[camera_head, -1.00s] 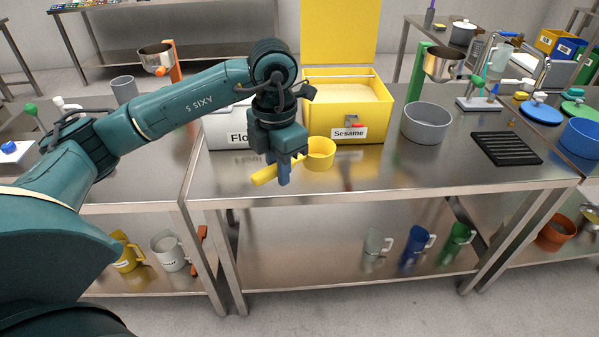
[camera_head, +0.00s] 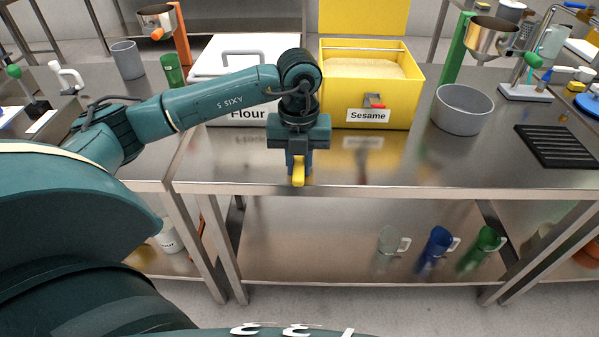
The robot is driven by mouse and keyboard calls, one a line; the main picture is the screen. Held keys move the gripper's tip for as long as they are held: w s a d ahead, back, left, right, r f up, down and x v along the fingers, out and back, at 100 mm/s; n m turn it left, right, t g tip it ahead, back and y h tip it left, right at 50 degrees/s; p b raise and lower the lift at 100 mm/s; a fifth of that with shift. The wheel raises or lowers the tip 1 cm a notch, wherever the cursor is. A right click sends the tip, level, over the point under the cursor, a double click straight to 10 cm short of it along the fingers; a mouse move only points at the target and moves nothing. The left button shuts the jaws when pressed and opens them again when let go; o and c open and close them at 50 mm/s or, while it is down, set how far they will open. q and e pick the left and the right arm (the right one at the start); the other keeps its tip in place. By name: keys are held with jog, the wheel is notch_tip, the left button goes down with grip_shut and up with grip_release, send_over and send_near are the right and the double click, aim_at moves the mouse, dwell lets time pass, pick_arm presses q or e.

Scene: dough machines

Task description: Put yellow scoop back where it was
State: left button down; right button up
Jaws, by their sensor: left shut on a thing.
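My left gripper (camera_head: 297,176) is shut on the yellow scoop (camera_head: 299,172), near the front edge of the steel table. Only the scoop's handle shows, pointing toward me; its cup is hidden behind the gripper. The yellow Sesame bin (camera_head: 368,118) stands behind and to the right of the gripper, with its lid up and pale sesame (camera_head: 370,68) inside. A small red-and-grey piece sits on the bin's front above its label. The white Flour bin (camera_head: 230,57) stands beside it with its lid closed, partly hidden by my left arm. My right gripper is not in view.
A grey bowl (camera_head: 462,110) and a black grate (camera_head: 560,147) are on the table (camera_head: 400,172) to the right. A green stand with a metal pot (camera_head: 490,38) rises behind the bowl. Several jugs, including a blue one (camera_head: 436,248), stand on the lower shelf. The table front before the Sesame bin is clear.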

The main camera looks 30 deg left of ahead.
pick_arm(q)
notch_tip(320, 180, down, 3)
jog(key=shift+f, duration=0.2)
jog(key=shift+f, duration=0.2)
jog(key=c, duration=1.3)
grip_release()
jog(key=shift+r, duration=0.15)
